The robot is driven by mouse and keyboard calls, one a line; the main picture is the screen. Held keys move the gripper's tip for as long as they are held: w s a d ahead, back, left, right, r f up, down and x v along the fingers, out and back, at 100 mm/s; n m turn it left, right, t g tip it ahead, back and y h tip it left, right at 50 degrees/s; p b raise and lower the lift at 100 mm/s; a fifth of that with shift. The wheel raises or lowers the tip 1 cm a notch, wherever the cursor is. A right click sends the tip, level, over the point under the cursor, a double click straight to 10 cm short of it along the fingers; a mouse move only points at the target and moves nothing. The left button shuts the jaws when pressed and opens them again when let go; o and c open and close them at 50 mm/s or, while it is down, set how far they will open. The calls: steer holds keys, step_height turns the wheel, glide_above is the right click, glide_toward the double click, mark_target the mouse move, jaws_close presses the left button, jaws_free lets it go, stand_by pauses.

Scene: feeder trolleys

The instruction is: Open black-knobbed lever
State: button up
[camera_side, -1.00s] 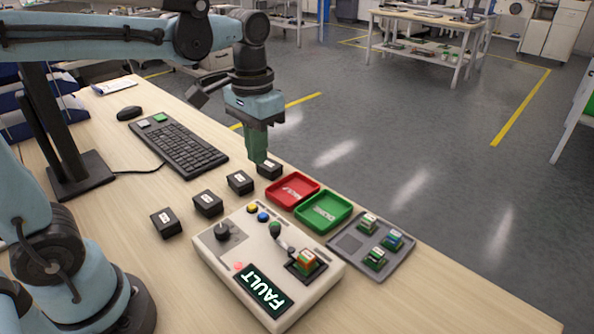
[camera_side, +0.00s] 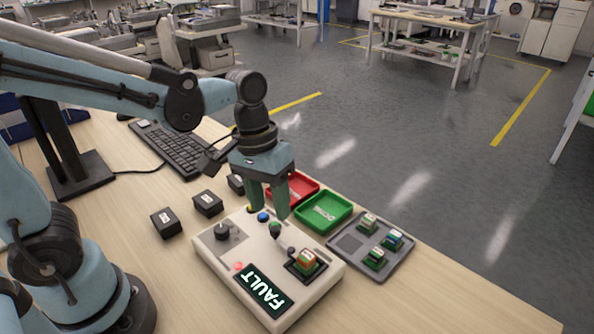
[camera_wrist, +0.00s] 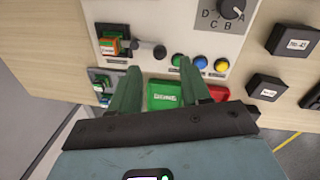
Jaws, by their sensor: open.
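The black-knobbed lever (camera_wrist: 160,52) is on the beige control box (camera_side: 216,261), between the card socket and the round buttons. Its short grey rod reaches from a dark pivot by the socket toward the green button. In the side view the lever (camera_side: 281,242) is small and partly blends with that button. My gripper (camera_side: 268,212) is open and empty, pointing down above the button end of the box. In the wrist view the green fingers (camera_wrist: 158,66) are spread, with the lever knob in line with the gap between them. I see no contact with the lever.
The box also bears a lit FAULT display (camera_side: 264,290), a black dial (camera_side: 222,232) and a socketed card (camera_side: 307,261). Red (camera_side: 306,184) and green (camera_side: 326,212) trays and a grey card tray (camera_side: 345,243) stand behind. Black blocks (camera_side: 166,222) and a keyboard (camera_side: 180,152) lie left.

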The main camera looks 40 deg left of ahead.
mark_target(275, 227)
steer(key=shift+d+f, duration=0.2)
steer(key=shift+f, duration=1)
steer(key=shift+d+f, duration=0.15)
steer(key=shift+f, duration=1)
steer(key=shift+w, duration=0.1)
jaws_close()
